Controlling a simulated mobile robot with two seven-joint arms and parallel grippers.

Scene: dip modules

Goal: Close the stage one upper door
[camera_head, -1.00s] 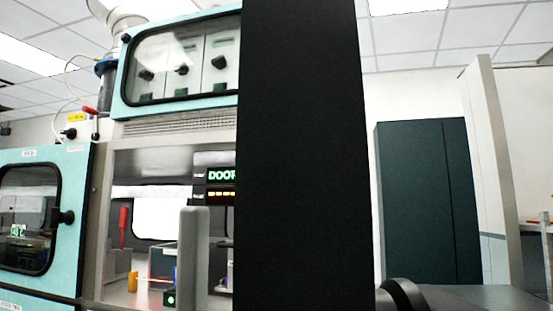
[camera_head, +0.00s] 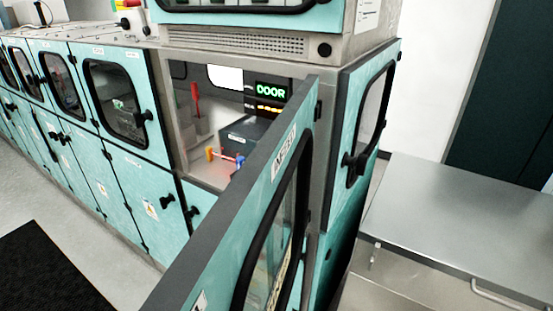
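A teal door (camera_head: 262,185) with a dark-framed window and a label on its face stands swung open toward me, seen nearly edge-on. Its hinge side is at the right front corner of the machine. Behind it the compartment (camera_head: 205,140) is open, with a lit green "DOOR" display (camera_head: 271,92) inside. The door hides the right part of the compartment and its own lower part leaves the picture at the bottom. Neither of my grippers is in view.
More teal doors with windows (camera_head: 120,95) line the machine to the left, shut. A side door (camera_head: 362,130) is on the right face. A metal table (camera_head: 465,215) stands at right. A dark mat (camera_head: 50,270) lies on the floor at lower left.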

